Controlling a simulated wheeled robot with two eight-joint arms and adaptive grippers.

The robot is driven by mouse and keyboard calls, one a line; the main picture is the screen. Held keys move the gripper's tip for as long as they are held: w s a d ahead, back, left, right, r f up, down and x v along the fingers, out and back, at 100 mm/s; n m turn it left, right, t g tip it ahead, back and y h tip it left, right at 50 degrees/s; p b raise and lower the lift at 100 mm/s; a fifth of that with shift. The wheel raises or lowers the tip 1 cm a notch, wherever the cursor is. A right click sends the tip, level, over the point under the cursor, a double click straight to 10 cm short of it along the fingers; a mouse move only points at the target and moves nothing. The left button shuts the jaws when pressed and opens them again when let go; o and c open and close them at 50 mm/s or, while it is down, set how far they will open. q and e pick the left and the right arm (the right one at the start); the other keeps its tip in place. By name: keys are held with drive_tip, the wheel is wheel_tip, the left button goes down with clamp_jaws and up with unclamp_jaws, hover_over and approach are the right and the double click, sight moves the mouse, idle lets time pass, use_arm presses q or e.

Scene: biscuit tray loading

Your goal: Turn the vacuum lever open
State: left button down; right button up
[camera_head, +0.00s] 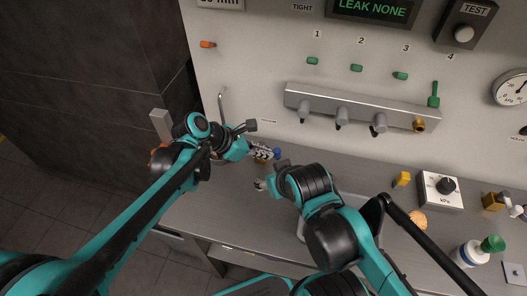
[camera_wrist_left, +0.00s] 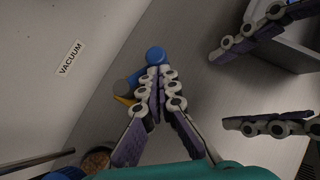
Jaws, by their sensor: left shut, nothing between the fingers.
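The vacuum lever shows a blue handle end (camera_head: 277,153) low by the back panel; in the left wrist view its blue cap (camera_wrist_left: 155,55) stands just past my fingertips, with a grey and a yellow part beside it. My left gripper (camera_head: 264,151), also in the left wrist view (camera_wrist_left: 158,76), is shut with nothing between its fingers. Its fingers hide part of the lever, and I cannot tell whether they touch it. My right gripper (camera_wrist_left: 220,88) is open and empty to the right of the lever; in the head view its own arm partly hides it.
A "VACUUM" label (camera_wrist_left: 70,58) is on the panel. A metal manifold (camera_head: 355,108) with several knobs and a green lever (camera_head: 434,94) is above.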

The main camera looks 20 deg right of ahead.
sight(276, 150)
use_arm(q)
drive_tip(key=shift+d+n+t, duration=0.3)
drive_tip(key=shift+n, duration=0.1)
drive_tip(key=shift+d+p, duration=0.6)
drive_tip(key=shift+d, duration=0.55)
